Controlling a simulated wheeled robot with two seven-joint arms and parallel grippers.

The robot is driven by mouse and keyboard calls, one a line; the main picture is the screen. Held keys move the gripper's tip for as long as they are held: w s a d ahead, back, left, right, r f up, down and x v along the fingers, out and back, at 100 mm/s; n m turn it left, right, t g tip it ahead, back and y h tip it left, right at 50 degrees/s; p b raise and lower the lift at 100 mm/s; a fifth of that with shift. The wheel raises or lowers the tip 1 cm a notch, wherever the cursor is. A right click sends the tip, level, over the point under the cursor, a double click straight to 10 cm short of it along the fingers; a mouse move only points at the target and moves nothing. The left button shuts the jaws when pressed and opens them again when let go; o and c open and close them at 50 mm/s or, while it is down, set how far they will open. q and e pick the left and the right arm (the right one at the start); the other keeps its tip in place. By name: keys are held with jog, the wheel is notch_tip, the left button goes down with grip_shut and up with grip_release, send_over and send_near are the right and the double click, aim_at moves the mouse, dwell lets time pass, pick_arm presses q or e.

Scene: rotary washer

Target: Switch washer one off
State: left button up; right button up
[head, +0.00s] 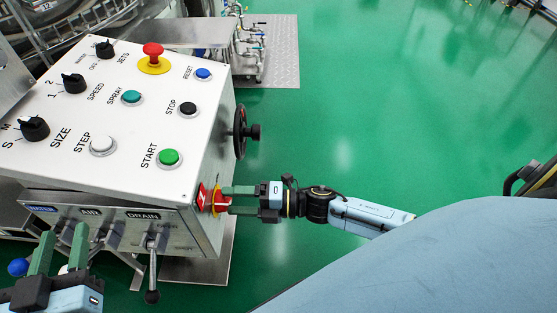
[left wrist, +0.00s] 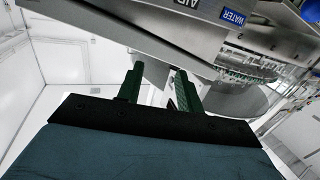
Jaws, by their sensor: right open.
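The washer's control box (head: 120,130) fills the left of the head view. On its right side face is a red and yellow rotary switch (head: 213,200), partly hidden by my fingers. My right gripper (head: 232,200) is open, its green fingers reaching to the switch, one on the far side and one on the near side; I cannot tell whether they touch it. My left gripper (head: 60,250) is open and empty in front of the box, below the WATER and AIR labels. It also shows in the left wrist view (left wrist: 158,88) with its fingers apart.
The top panel carries a green start button (head: 169,157), a red emergency button (head: 153,52) and black knobs (head: 74,83). A black handwheel (head: 241,132) sticks out beyond the switch. A drain lever (head: 152,270) hangs at the front. Green floor at right is open.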

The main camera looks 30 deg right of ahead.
pick_arm(q)
jog(key=s+a+f+g+y+p, duration=0.2)
jog(key=f+g, duration=0.4)
jog(key=f, duration=0.3)
jog(key=s+a, duration=0.1)
jog(key=s, duration=0.1)
jog(key=shift+s+f+g+y, duration=0.2)
jog(key=shift+s+g+y, duration=0.1)
jog(key=shift+g, duration=0.1)
pick_arm(e)
jog(key=v, duration=1.2)
jog(key=shift+s+d, duration=0.15)
jog(key=shift+d, duration=0.05)
jog(key=shift+a+r, duration=0.1)
jog(key=shift+a, duration=0.05)
